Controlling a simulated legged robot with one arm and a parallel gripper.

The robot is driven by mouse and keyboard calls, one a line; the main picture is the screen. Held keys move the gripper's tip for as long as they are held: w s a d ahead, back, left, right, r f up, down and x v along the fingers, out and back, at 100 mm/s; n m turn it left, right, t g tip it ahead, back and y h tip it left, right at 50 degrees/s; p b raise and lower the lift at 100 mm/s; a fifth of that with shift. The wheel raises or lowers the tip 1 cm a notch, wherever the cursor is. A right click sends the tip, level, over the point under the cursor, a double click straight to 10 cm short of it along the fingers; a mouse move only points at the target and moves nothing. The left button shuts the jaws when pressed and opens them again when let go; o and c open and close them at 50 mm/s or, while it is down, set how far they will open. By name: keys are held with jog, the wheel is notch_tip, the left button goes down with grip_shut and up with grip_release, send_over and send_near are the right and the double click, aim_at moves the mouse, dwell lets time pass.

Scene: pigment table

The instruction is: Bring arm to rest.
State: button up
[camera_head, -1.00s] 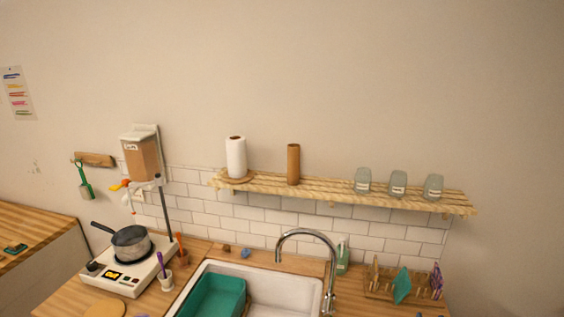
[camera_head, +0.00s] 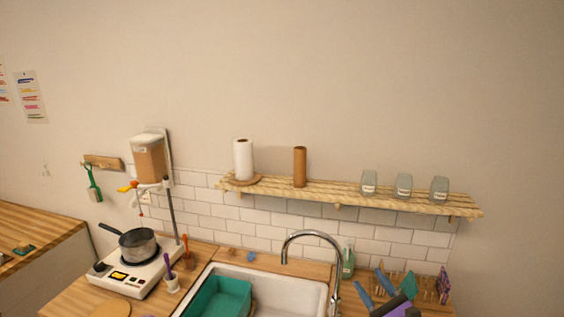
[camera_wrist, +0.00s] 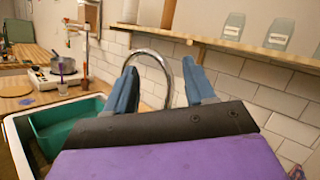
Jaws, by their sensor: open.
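My gripper (camera_head: 373,290) shows at the lower right of the head view, with blue fingers and a purple body, in front of the drying rack. In the wrist view my gripper (camera_wrist: 162,90) points forward with its two blue fingers spread apart and nothing between them. The chrome faucet (camera_wrist: 170,65) stands beyond the fingers there. In the head view the faucet (camera_head: 335,262) is to the left of my gripper.
A white sink (camera_head: 290,285) holds a teal basin (camera_head: 218,298). A wooden shelf (camera_head: 330,195) carries a paper roll, a cardboard tube and several jars. A pot (camera_head: 138,244) sits on a hot plate (camera_head: 125,280) at left. A rack (camera_head: 430,288) stands behind my gripper.

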jog(key=s+a+r+n+g+y+b, duration=0.1)
jog(key=s+a+r+n+g+y, duration=0.1)
jog(key=a+n+g+y, duration=0.3)
jog(key=s+a+r+n+y, duration=0.2)
jog(key=a+n, duration=0.1)
jog(key=a, duration=0.3)
jog(key=s+a+f+n+g+b, duration=0.3)
jog(key=s+a+n+g, duration=1.1)
jog(key=s, duration=0.5)
jog(key=s+d+f+n+g+h+b, duration=0.2)
jog(key=s+f+n+g+h, duration=0.15)
jog(key=s+f+h, duration=0.6)
jog(key=s+d+h, duration=0.3)
jog(key=d, duration=0.4)
jog(key=s+d+n+t+h+b, duration=0.1)
jog(key=s+d+h, duration=0.2)
jog(key=d, duration=0.4)
jog(key=shift+b, duration=0.3)
jog(key=shift+s+d+h, duration=0.1)
jog(key=shift+h, duration=0.15)
jog(key=shift+c, duration=0.5)
